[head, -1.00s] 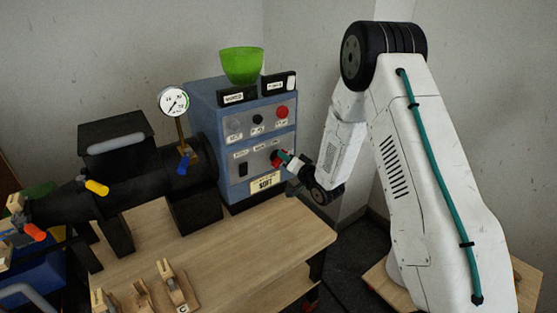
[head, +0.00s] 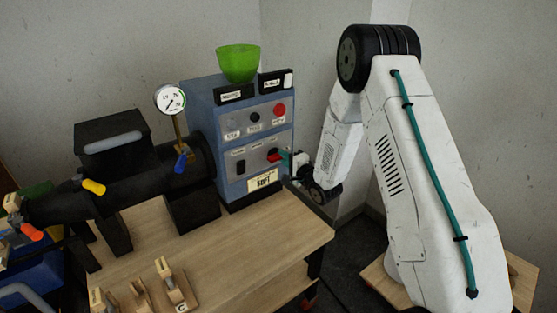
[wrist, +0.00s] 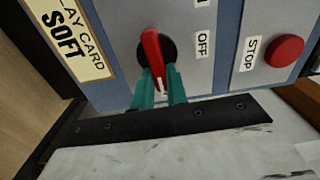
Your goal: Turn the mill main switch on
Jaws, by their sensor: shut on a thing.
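The main switch (wrist: 152,48) is a red lever on a round black disc on the mill's blue-and-grey control panel (wrist: 100,20). In the head view the red lever (head: 273,155) shows small at the lower right of the panel. My gripper (wrist: 160,85) has green fingers, one on each side of the lever's near end, and is shut on it. In the wrist view an OFF label (wrist: 202,45) lies right of the disc, and the lever runs nearly upright in the picture. Another label at the top edge is cut off. In the head view my gripper (head: 285,156) is partly hidden.
A red STOP button (wrist: 284,51) sits right of the switch in the wrist view. A card reading SOFT (head: 263,180) is below the switch. A green bowl (head: 238,64) tops the cabinet. A gauge (head: 170,99) stands left.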

